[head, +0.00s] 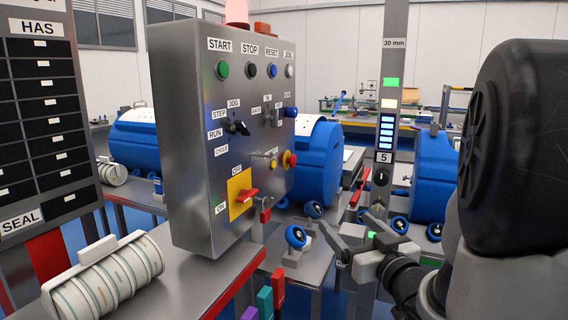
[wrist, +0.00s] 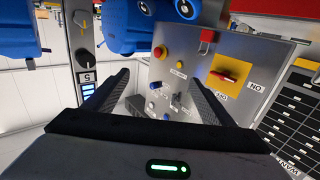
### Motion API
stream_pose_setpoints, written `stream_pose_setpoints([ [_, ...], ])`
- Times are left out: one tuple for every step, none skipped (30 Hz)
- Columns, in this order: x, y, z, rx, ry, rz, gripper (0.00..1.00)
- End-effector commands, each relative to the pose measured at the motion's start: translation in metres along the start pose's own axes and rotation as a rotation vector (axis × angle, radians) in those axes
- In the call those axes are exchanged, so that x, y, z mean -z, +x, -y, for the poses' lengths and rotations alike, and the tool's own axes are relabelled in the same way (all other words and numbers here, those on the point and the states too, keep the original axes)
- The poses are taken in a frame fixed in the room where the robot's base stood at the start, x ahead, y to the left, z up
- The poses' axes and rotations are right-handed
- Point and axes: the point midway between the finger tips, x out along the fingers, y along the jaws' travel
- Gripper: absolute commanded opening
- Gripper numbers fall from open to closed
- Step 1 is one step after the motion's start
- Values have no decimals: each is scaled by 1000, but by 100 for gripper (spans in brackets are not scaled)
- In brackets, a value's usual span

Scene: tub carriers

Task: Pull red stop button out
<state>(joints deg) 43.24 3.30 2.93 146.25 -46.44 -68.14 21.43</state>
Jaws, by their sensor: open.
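The red stop button (head: 289,159) is a round red mushroom head on a yellow collar, low on the right edge of the grey control panel (head: 180,150) in the head view. In the wrist view, which is turned over, the red button (wrist: 158,51) shows just beyond and between my finger ends. My gripper (head: 352,232) is open and empty, to the right of and below the button in the head view, apart from the panel. Its two dark fingers (wrist: 160,78) spread wide in the wrist view. Whether the button is pressed in cannot be told.
A red rotary switch on a yellow plate (head: 240,195) sits lower left of the button. Blue-wheeled parts (head: 295,236) stand near my gripper. A grey post (head: 390,110) rises behind it. Blue drums (head: 318,165) stand behind the panel.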

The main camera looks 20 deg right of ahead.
Motion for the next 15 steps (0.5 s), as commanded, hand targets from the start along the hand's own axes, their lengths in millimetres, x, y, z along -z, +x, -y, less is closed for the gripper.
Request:
stream_pose_setpoints([
  [0, 0, 0, 0, 0, 0, 74],
  [1, 0, 0, 0, -2, 0, 69],
  [2, 2, -1, 1, -13, -1, 62],
  [5, 5, -2, 1, -29, -2, 57],
  [9, 9, -4, 2, -56, -3, 55],
  [14, 17, -8, 4, -106, -5, 55],
  [19, 25, -10, 6, -158, -7, 55],
  [24, 34, -14, 7, -221, -9, 55],
  [30, 48, -19, 8, -318, -12, 55],
  [34, 60, -23, 10, -402, -13, 55],
  [38, 73, -26, 11, -490, -14, 55],
  [41, 90, -30, 15, -615, -15, 55],
  [42, 103, -32, 18, -709, -15, 55],
  [42, 115, -33, 21, -804, -16, 55],
  [42, 130, -34, 25, -928, -18, 55],
])
